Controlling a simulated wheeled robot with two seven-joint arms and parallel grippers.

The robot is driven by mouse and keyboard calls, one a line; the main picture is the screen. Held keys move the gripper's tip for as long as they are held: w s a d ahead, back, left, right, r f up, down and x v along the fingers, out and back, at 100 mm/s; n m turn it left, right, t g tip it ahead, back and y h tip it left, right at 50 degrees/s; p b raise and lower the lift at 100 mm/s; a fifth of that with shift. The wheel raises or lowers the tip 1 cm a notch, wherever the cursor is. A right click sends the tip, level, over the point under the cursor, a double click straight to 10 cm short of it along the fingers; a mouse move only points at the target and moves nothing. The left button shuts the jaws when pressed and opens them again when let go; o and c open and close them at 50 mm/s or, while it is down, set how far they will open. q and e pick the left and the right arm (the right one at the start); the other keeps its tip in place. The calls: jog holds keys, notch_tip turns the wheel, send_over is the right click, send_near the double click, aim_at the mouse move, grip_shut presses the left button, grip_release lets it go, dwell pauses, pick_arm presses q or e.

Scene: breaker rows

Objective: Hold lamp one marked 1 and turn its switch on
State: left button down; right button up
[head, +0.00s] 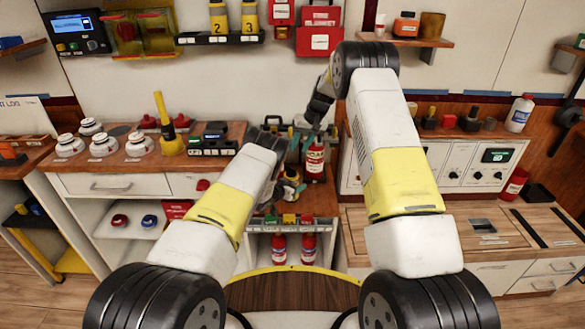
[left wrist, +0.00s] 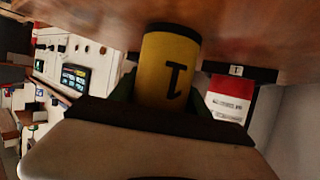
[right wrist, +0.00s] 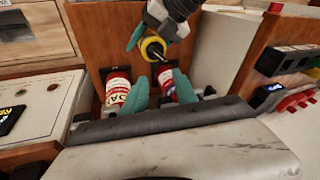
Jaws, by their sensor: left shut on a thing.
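Lamp one (left wrist: 168,68) is a yellow cylinder with a black 1 and a dark end. My left gripper is shut around it, and the mark shows upside down in the left wrist view. In the head view my left gripper (head: 291,178) holds the lamp above the middle counter. The lamp's yellow round end (right wrist: 153,47) shows at the top of the right wrist view. My right gripper (right wrist: 158,88) is open and empty, with teal fingers apart, just short of the lamp. In the head view it (head: 311,138) hangs above and beside my left gripper.
Lamps marked 2 (head: 218,18) and 3 (head: 249,18) stand on a wall shelf. White domed items (head: 139,146) and a yellow cone-like item (head: 165,130) stand on the left counter.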

aim_at(292, 168)
jog(key=a+f+n, duration=0.1)
jog(key=f+n, duration=0.1)
jog(key=f, duration=0.1)
jog(key=a+f+n, duration=0.1)
jog(key=f+n, duration=0.1)
jog(key=f, duration=0.2)
jog(key=a+f+n+t, duration=0.1)
jog(key=f+n, duration=0.1)
jog(key=f, duration=0.1)
jog(key=shift+w+f, duration=0.3)
jog(key=shift+c, duration=0.2)
grip_shut()
